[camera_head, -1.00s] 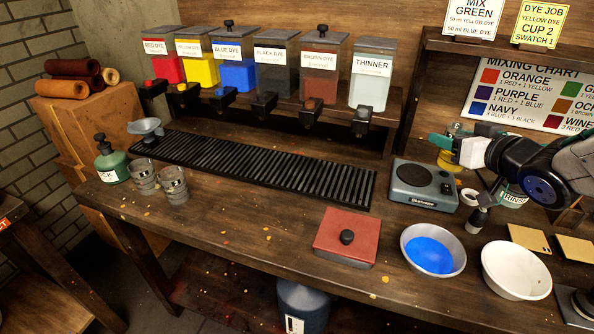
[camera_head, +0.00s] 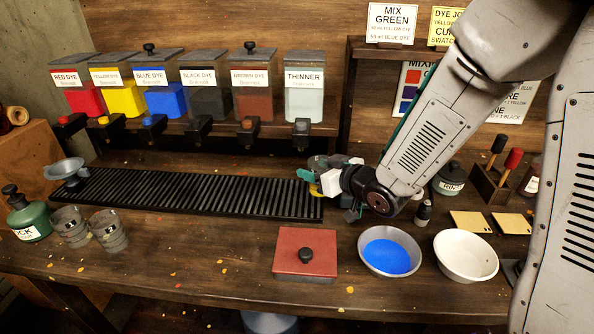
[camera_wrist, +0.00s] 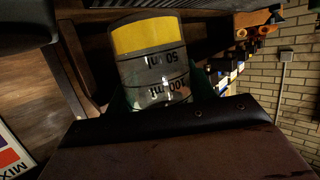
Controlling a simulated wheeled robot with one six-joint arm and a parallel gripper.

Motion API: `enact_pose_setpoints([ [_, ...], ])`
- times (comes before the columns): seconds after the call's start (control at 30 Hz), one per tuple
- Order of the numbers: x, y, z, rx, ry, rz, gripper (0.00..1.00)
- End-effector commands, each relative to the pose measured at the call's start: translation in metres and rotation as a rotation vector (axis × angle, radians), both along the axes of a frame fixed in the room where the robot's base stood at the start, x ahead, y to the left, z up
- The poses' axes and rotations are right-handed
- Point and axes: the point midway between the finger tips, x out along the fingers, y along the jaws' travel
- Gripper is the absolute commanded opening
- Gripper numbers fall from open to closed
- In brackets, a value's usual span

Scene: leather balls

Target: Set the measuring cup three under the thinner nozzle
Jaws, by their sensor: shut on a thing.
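In the head view the cup (camera_head: 316,189) is mostly hidden by the gripper. The white-labelled thinner tank (camera_head: 304,98) is the rightmost dispenser. Its dark thinner nozzle (camera_head: 301,134) is above and slightly left of the gripper, with a gap between nozzle and cup.
The black slatted drip rack (camera_head: 190,192) lies below the tanks. Two other cups (camera_head: 72,228) stand at the left by a green bottle (camera_head: 28,218). A red lidded box (camera_head: 306,252), a blue-filled bowl (camera_head: 388,252) and a white bowl (camera_head: 466,256) stand in front.

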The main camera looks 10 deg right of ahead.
Motion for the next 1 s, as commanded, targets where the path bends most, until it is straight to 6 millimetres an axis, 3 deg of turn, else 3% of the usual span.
enact_pose_setpoints([
  [0.33,0.000,-0.003,-0.036,0.000,0.002,-0.003,0.27],
  [0.63,0.028,0.016,-0.034,-0.001,-0.001,-0.004,0.27],
  [1.0,0.049,0.029,-0.034,-0.001,-0.001,-0.005,0.27],
])
